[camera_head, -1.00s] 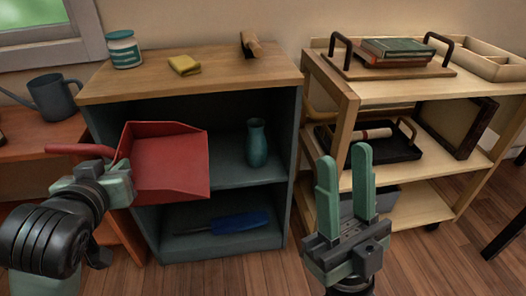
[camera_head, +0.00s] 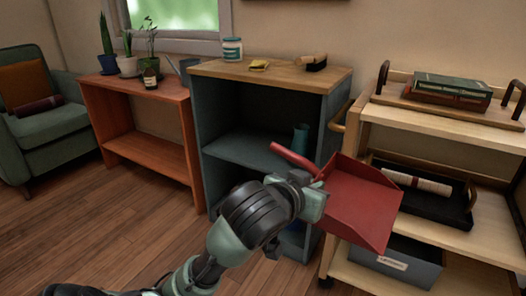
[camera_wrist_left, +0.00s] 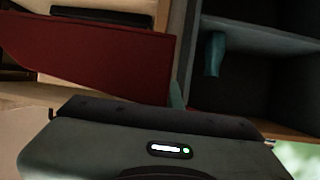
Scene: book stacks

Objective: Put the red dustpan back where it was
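The red dustpan (camera_head: 360,203) is held in the air by my left gripper (camera_head: 309,190), which is shut on it near the base of its handle. The handle points up and left, and the pan appears in front of the wooden trolley. The pan also fills the upper left of the left wrist view (camera_wrist_left: 95,55). The fingertips are mostly hidden. My right gripper is not in view. Behind the arm stands a blue-grey bookcase (camera_head: 213,125) with a wooden top. A teal vase (camera_head: 300,138) stands on its middle shelf, which has bare room to the left.
On the bookcase top are a jar (camera_head: 232,49), a yellow cloth (camera_head: 259,65) and a brush (camera_head: 314,62). The trolley (camera_head: 385,118) carries books (camera_head: 452,88), a black tray (camera_head: 425,205) and a grey bin (camera_head: 398,262). An orange shelf (camera_head: 143,120) stands left. Floor at left is clear.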

